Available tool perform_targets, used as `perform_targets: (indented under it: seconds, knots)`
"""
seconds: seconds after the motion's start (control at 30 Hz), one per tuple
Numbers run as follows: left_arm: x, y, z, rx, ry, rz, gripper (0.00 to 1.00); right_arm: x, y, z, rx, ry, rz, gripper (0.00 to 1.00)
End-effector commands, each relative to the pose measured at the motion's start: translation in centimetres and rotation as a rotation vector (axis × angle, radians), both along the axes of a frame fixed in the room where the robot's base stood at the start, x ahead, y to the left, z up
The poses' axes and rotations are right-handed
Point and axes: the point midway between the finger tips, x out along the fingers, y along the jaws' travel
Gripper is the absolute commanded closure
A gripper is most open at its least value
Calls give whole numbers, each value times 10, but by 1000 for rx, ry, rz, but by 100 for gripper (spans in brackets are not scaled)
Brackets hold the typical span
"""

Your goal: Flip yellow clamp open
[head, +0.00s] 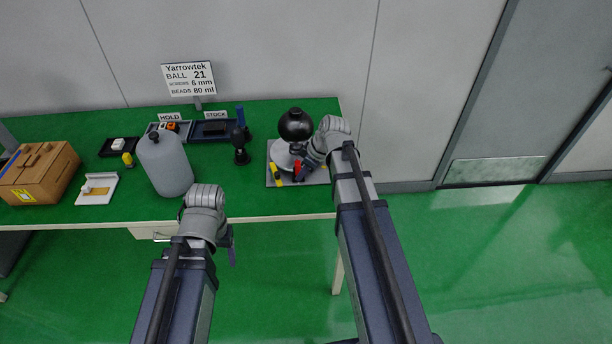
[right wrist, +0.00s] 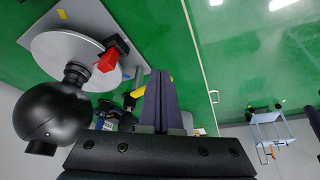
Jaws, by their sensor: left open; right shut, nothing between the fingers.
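The yellow clamp (head: 277,173) is on the grey base plate (head: 272,184), at the front left of the white disc that carries the black ball (head: 296,125). My right gripper (head: 302,175) is shut and empty, low over the plate by the red clamp (head: 298,165), right of the yellow clamp. In the right wrist view the shut fingers (right wrist: 160,88) partly cover a yellow part (right wrist: 137,92), likely the yellow clamp; its lever position is unclear. The red clamp (right wrist: 108,60) shows left of the fingers. My left gripper (head: 230,245) is open and empty, in front of the table edge.
A grey bottle (head: 166,165) stands on the green table left of the plate.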

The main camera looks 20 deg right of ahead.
Motion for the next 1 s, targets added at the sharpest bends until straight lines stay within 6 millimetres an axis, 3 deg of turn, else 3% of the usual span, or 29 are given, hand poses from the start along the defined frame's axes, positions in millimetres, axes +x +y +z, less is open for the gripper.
perform_targets:
  seconds: [0.03,0.2,0.5,1.0]
  knots:
    - [0,0,-15,0,0,0,32,3,3,-15,0,0,1,100]
    - [0,0,-36,0,0,0,32,10,10,-36,-1,-1,2,100]
    - [0,0,-26,0,0,0,32,35,33,-26,0,0,1,100]
    - [0,0,-26,0,0,0,32,38,38,-26,0,0,1,100]
